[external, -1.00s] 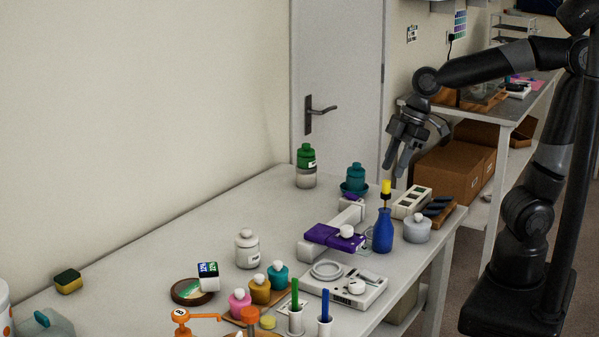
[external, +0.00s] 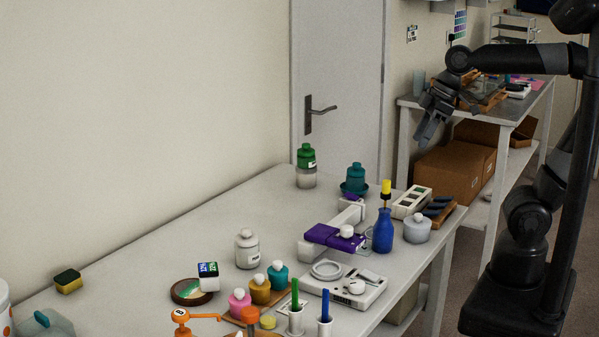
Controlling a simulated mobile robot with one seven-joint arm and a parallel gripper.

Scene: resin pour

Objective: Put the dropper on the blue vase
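The dropper (external: 386,188) has a yellow bulb and a dark collar. It stands upright at the mouth of the blue vase (external: 383,234), with its lower part hidden in or behind the neck. The vase stands upright on the white table near its right edge. My gripper (external: 426,138) is in the air above and to the right of the dropper, clear of it, and no object shows in it. Its fingers overlap from this side, so their gap cannot be made out.
A grey jar (external: 417,230), a white slotted box (external: 411,203) and a tray of dark items (external: 440,208) crowd the vase's right side. A purple box (external: 334,237) and a scale (external: 345,290) lie to its left. The table's back left is clear.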

